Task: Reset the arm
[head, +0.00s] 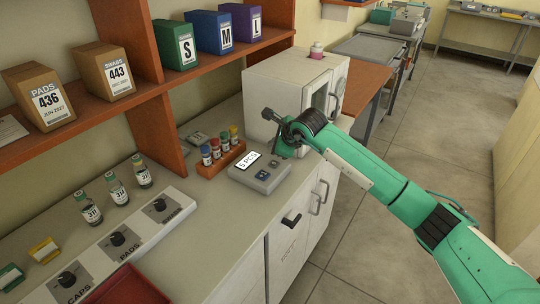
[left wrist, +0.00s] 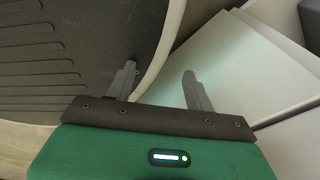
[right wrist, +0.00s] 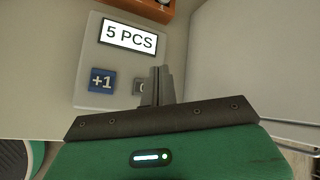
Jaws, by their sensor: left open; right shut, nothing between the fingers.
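My right gripper (head: 279,150) hangs just over the grey counter device (head: 258,181) on the worktop. In the right wrist view, its fingers (right wrist: 158,72) are together with nothing between them. They partly cover a button beside the blue "+1" button (right wrist: 102,80). The device's display (right wrist: 128,38) reads "5 PCS". I cannot tell whether the fingertips touch the device. My left gripper (left wrist: 159,70) is open and empty in the left wrist view, its two fingers apart. It is outside the head view.
A white incubator-like cabinet (head: 275,88) stands close behind my right gripper. An orange rack of small bottles (head: 220,163) is left of the device. Vials (head: 117,188), a dial panel (head: 125,240) and a red tray (head: 128,287) are farther left. Open floor (head: 395,145) lies right.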

